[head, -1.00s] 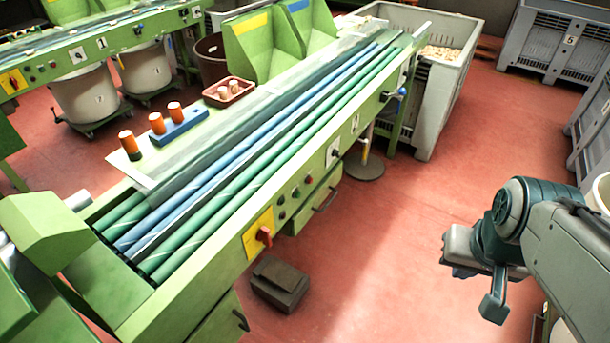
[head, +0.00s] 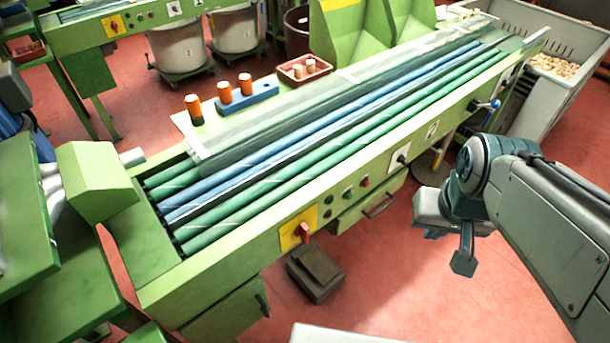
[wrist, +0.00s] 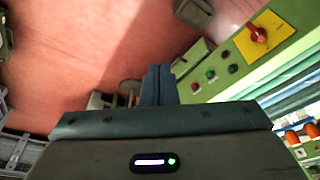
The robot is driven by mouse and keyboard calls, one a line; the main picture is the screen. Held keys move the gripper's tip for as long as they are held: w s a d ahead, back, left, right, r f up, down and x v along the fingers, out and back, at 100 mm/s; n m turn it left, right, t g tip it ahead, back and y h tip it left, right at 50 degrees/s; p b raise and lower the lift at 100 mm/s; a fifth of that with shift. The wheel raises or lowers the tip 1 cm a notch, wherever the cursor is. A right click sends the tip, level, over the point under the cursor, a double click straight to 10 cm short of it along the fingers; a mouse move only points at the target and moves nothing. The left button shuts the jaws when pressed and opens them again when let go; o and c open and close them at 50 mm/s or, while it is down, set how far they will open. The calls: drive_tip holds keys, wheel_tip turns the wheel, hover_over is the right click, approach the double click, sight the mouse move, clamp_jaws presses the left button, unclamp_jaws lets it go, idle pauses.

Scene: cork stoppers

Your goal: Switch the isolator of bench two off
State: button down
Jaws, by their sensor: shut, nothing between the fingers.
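The near bench's isolator is a red rotary handle (head: 304,232) on a yellow plate (head: 289,238), on the green front panel. The handle looks roughly upright in the head view. In the wrist view the red handle (wrist: 258,34) is at the upper right, on its yellow plate. My gripper (head: 463,264) is shut and empty, out over the floor in front of the bench, right of the isolator and apart from it. Its closed fingers (wrist: 157,84) show in the wrist view and touch nothing.
Push buttons (head: 348,194) and a black switch (head: 402,158) lie along the same panel, right of the isolator. A dark pedal box (head: 316,272) stands on the floor below it. A far bench has its own isolator (head: 112,25).

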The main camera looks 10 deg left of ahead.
sight(304, 233)
drive_tip(key=shift+w+a, duration=0.15)
drive_tip(key=shift+w, duration=0.05)
drive_tip(key=w+a+f+n+g+y+b, duration=0.3)
drive_tip(key=w+a+f+n+y, duration=0.4)
drive_tip(key=w+a+f+n, duration=0.4)
drive_tip(key=w+a+g, duration=0.1)
drive_tip(key=w, duration=0.2)
drive_tip(key=shift+w+f+n, duration=0.2)
drive_tip(key=shift+w+n, duration=0.1)
drive_tip(key=shift+w, duration=0.1)
drive_tip(key=s+a+f, duration=0.4)
drive_tip(key=a+f, duration=0.4)
drive_tip(key=shift+s+a+p, duration=0.15)
drive_tip(key=shift+a+p, duration=0.05)
drive_tip(key=shift+p, duration=0.2)
